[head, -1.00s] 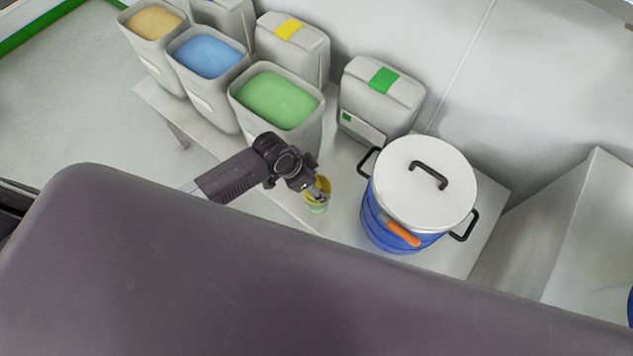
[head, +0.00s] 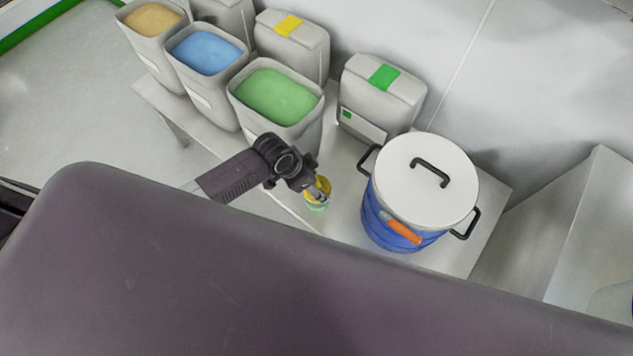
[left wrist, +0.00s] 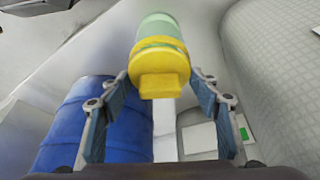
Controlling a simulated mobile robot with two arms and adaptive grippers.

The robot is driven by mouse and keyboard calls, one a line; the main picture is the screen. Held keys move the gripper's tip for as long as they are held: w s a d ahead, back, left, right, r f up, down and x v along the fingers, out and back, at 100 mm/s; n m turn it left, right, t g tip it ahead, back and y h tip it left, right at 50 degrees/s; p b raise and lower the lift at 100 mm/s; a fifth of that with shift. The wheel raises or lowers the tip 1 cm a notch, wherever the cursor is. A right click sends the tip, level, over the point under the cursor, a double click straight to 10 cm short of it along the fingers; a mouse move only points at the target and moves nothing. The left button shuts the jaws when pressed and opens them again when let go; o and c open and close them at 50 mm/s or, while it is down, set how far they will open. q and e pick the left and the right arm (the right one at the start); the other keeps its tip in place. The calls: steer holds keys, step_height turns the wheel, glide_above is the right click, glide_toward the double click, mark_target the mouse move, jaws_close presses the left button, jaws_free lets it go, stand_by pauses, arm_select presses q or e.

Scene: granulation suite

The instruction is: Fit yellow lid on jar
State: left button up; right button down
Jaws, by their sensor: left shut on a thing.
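The small jar (head: 316,207) is pale green and see-through. It stands on the table near its front edge and also shows in the left wrist view (left wrist: 158,26). The yellow lid (left wrist: 160,62), with a blocky knob, is at the jar's mouth, in line with it; it also shows in the head view (head: 318,184). I cannot tell whether it is fully seated. My left gripper (left wrist: 160,80) is shut on the lid, one finger on each side; in the head view the gripper (head: 321,191) hides part of lid and jar. My right gripper is not in view.
A blue drum (head: 376,225) with a white lid, black handles and an orange tag stands right of the jar on the white table (head: 340,170). Open bins of green (head: 277,97), blue and tan powder stand behind left. A green-labelled canister (head: 382,100) stands behind.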

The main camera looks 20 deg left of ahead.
arm_select(q)
steer(key=shift+f, duration=0.25)
steer(key=o, duration=1.1)
steer(key=shift+v, duration=6)
steer(key=shift+s, duration=0.1)
